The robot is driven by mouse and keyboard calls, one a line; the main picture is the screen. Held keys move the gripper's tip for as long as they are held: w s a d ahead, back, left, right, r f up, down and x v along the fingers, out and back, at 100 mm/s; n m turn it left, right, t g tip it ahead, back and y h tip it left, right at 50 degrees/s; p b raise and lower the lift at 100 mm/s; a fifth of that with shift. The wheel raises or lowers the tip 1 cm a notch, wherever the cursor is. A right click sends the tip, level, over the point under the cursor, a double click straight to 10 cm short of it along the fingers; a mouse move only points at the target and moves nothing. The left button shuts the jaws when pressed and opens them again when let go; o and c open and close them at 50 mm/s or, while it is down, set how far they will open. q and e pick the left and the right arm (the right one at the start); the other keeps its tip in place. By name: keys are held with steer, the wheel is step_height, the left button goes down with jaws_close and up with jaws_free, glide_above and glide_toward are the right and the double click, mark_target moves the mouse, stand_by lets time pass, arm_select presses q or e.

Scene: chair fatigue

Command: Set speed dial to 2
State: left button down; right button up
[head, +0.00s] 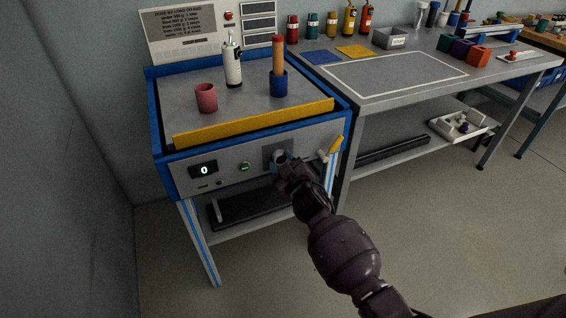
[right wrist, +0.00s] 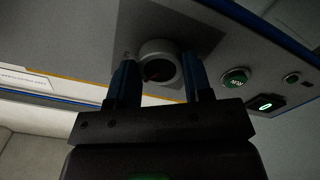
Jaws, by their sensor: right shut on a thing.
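The speed dial (head: 279,156) is a round knob on a dark plate on the front panel of the blue-framed machine. In the right wrist view the dial (right wrist: 160,62) shows a grey rim, a dark face and a small red mark. My right gripper (head: 284,165) is at the dial. Its two blue fingers (right wrist: 161,85) stand on either side of the knob, shut on it. The number by the red mark cannot be read. The display (head: 204,170) at the left of the panel reads 0. My left gripper is not in view.
A green button (head: 245,166) sits between display and dial. A lever with a yellow handle (head: 336,145) is close right of the dial. A yellow bar (head: 256,123) edges the top, which holds a pink cup (head: 206,98), a white bottle (head: 232,64) and a blue cup (head: 279,84).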

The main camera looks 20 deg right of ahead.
steer(key=o, duration=0.9)
steer(key=shift+s, duration=0.55)
arm_select(q)
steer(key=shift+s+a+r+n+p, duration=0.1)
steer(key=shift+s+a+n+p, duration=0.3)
steer(key=shift+p, duration=0.85)
arm_select(e)
steer(key=shift+s+d, duration=0.2)
steer(key=shift+s, duration=4.7)
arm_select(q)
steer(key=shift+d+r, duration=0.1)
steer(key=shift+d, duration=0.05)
